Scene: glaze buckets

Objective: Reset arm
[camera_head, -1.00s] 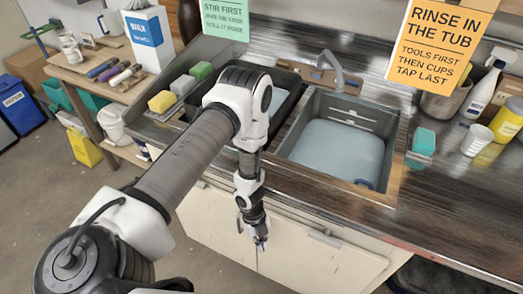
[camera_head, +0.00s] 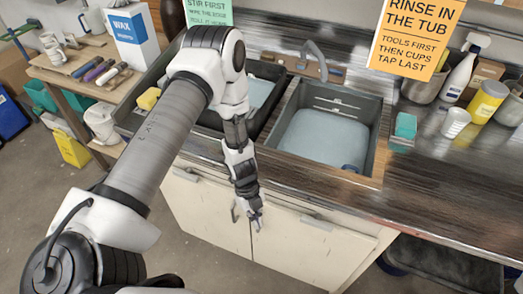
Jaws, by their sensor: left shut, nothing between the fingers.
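My left arm comes in from the lower left and bends down in front of the counter. My left gripper (camera_head: 257,222) hangs at the end of it, shut and empty, pointing down in front of the white cabinet doors (camera_head: 290,250), below the counter's front edge. It appears apart from the counter and everything on it. My right gripper is not in view.
A grey tub (camera_head: 372,125) of water is set in the counter behind my left gripper. A dark basin (camera_head: 204,118) lies left of it, partly hidden by my arm. A teal sponge (camera_head: 405,126), white cup (camera_head: 455,122) and yellow container (camera_head: 487,101) stand right.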

